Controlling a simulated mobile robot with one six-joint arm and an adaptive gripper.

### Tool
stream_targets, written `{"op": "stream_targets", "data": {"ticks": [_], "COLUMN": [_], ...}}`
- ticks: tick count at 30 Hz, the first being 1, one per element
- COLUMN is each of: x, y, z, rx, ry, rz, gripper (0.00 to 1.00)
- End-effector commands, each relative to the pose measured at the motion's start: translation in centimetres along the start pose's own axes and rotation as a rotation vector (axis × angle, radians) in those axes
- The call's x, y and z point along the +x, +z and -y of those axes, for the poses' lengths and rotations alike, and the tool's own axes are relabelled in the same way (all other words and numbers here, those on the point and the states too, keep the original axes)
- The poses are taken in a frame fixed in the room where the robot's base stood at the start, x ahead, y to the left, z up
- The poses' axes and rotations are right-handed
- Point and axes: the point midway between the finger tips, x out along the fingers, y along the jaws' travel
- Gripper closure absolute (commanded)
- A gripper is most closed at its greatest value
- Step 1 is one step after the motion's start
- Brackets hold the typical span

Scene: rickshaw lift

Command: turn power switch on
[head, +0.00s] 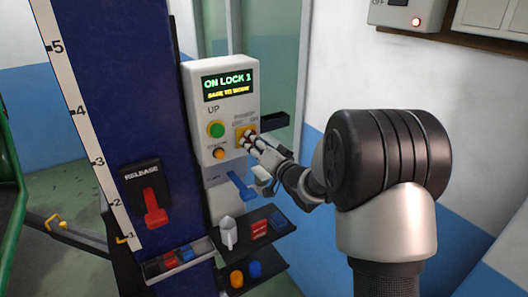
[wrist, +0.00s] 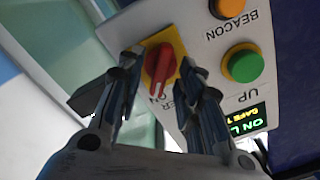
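The power switch is a red rotary knob (wrist: 159,63) on a yellow plate (wrist: 172,40), on the front of a pale grey control box (head: 200,92). In the wrist view my gripper (wrist: 160,60) is open, with one finger on each side of the knob. Small gaps seem to show between fingers and knob; contact cannot be told. In the head view my gripper (head: 252,142) reaches in from the right and covers most of the knob. The yellow plate (head: 240,131) shows just left of the fingertips. The knob's pointer looks tilted in the wrist view.
A blue lever (head: 241,186) and small shelves (head: 262,228) sit below. A red release lever (head: 153,208) is on the blue column.

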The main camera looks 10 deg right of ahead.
Motion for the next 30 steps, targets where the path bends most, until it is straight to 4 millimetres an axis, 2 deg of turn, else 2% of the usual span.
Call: {"op": "stream_targets", "data": {"ticks": [9,15,21,30], "x": [-6.7,-9.8,-10.9,-10.9], "y": [-0.1,-0.1,0.0,-0.1], "z": [0.0,0.0,0.1,0.1], "rx": [0.0,0.0,0.0,-0.005], "ry": [0.002,0.001,-0.001,0.003], "rz": [-0.002,-0.002,-0.001,0.0], "gripper": [0.67,0.67,0.67,0.67]}}
